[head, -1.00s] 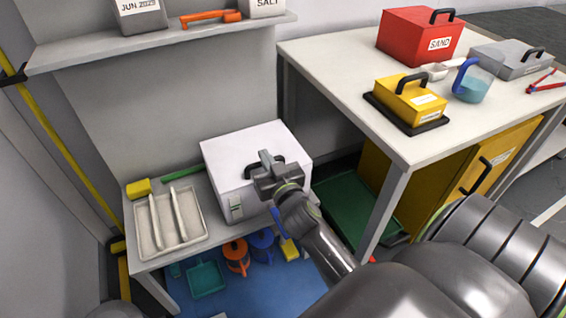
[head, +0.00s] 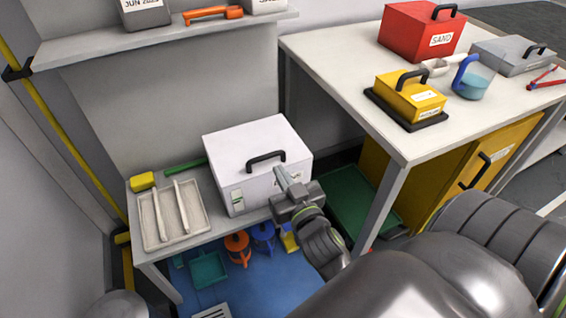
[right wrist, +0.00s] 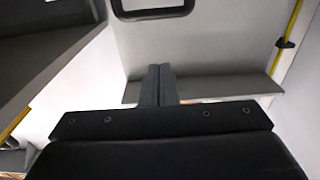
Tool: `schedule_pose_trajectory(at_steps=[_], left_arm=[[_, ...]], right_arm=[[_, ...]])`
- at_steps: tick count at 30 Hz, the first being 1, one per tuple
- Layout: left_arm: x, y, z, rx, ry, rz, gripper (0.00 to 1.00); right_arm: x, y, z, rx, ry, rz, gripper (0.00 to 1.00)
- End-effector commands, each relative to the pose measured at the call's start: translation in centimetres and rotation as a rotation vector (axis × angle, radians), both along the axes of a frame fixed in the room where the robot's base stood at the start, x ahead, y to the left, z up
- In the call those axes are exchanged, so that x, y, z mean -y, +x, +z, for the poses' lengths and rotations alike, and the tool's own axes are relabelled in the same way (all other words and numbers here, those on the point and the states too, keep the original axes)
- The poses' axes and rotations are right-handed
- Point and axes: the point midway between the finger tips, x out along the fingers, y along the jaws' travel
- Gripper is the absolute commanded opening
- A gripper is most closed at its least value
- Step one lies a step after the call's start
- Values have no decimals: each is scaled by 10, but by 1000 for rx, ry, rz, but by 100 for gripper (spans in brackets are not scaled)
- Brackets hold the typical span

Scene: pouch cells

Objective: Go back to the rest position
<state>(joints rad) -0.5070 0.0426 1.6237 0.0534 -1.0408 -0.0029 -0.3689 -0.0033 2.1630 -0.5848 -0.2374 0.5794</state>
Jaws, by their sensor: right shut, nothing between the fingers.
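My right gripper (head: 281,173) is shut and empty in the head view, in front of the right part of the white box. Its two fingers also show pressed together in the right wrist view (right wrist: 158,86). The white box (head: 230,148) has a black handle (head: 265,160) and stands on the low bench; the gripper is apart from the handle. The gripper hides part of the box's front and its label. My left gripper is not in view.
A pale tray (head: 147,222) and a yellow block (head: 142,181) lie left of the box. A white table (head: 340,75) at the right bears a red sand box (head: 405,35) and a yellow box (head: 408,98). A shelf (head: 160,38) hangs above the bench.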

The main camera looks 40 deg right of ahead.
Motion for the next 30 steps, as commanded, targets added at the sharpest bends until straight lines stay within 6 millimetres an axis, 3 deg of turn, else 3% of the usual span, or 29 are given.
schedule_pose_trajectory(at_steps=[11, 16, 22, 30], left_arm=[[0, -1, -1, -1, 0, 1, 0], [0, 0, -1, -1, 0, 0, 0], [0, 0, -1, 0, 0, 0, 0], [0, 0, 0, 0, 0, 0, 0]], right_arm=[[0, -7, -2, -10, 1, -7, 0], [15, -19, -19, -134, 15, -66, 0], [33, -58, -58, -443, 44, -142, 0], [28, -128, -103, -888, 69, -107, 0]])
